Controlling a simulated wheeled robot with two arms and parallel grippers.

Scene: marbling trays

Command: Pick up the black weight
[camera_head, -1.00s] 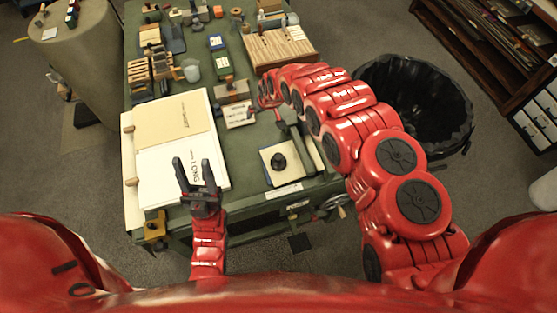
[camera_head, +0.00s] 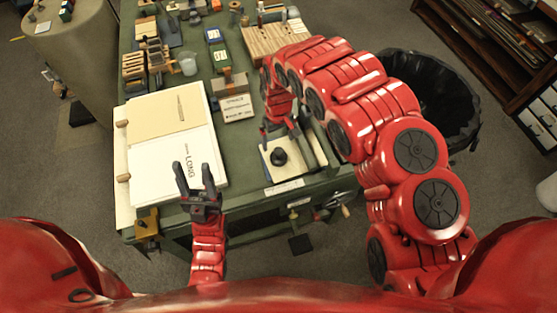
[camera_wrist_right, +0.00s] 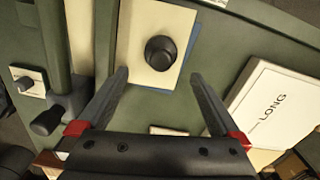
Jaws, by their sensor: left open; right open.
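The black weight (camera_head: 278,156) is a small round knob-like piece on a cream sheet (camera_head: 284,173) near the table's front edge, right of centre. In the right wrist view the weight (camera_wrist_right: 161,52) sits on the same pale sheet, ahead of the fingertips and roughly centred between them. My right gripper (camera_wrist_right: 160,78) is open and empty, with its fingers on either side and apart from the weight. In the head view the right gripper (camera_head: 276,136) is just behind the weight, partly hidden by its arm.
A small sign (camera_head: 236,107) and a wooden rack (camera_head: 262,40) stand behind. A bar with a dark knob (camera_wrist_right: 50,118) lies beside the sheet. A black bin (camera_head: 440,100) is right of the table.

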